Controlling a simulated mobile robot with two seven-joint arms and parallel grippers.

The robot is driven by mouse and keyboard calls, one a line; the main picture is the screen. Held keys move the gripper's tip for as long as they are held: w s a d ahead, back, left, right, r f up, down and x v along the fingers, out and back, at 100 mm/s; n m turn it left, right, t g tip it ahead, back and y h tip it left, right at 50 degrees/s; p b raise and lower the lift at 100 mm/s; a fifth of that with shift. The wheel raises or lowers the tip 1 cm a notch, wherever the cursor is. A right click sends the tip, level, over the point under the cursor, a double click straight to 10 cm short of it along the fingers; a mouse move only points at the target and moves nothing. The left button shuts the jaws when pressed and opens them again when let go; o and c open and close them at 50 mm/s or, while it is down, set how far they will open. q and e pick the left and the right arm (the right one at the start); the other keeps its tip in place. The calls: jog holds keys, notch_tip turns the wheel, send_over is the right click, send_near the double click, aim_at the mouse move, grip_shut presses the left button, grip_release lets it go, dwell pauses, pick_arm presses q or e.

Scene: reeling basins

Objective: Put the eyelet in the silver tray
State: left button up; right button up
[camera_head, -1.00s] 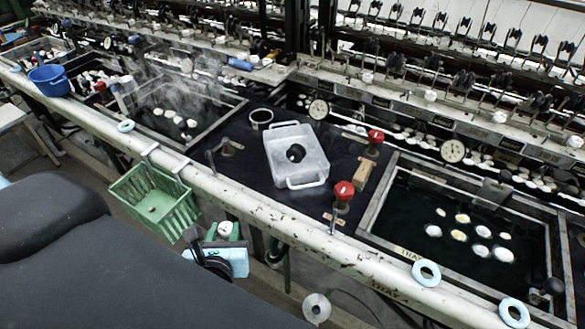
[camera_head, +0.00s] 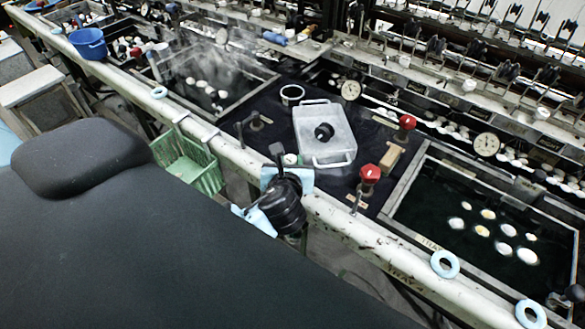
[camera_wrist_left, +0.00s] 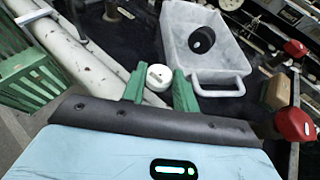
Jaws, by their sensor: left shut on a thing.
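My left gripper (camera_head: 289,161) is over the white rail, just in front of the silver tray. In the left wrist view its green fingers (camera_wrist_left: 158,84) are shut on a small round white piece with a dark centre hole, which I take as the eyelet (camera_wrist_left: 159,76). The fingers partly hide it; it shows only as a small pale spot in the head view (camera_head: 290,158). The silver tray (camera_head: 310,118) is a shallow grey pan with two handles on the black worktop. It also shows in the left wrist view (camera_wrist_left: 220,60), beyond the fingers. My right gripper is not in view.
A black round piece (camera_head: 324,132) lies in the tray. Red-knobbed valves (camera_head: 369,175) and a brown block (camera_head: 391,158) stand right of it, a metal cup (camera_head: 291,93) behind. A green basket (camera_head: 186,163) hangs on the rail. Water basins lie either side.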

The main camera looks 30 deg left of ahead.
pick_arm(q)
jog(key=shift+w+f, duration=0.1)
jog(key=shift+w, duration=0.4)
notch_tip(320, 180, down, 4)
jog(key=shift+s+r+b, duration=0.1)
jog(key=shift+r+b, duration=0.15)
jog(key=shift+b, duration=0.15)
jog(key=shift+r, duration=0.1)
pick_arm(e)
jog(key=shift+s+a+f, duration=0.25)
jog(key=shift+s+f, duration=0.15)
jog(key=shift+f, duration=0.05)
pick_arm(q)
jog(key=o, duration=0.9)
jog(key=shift+o, duration=0.2)
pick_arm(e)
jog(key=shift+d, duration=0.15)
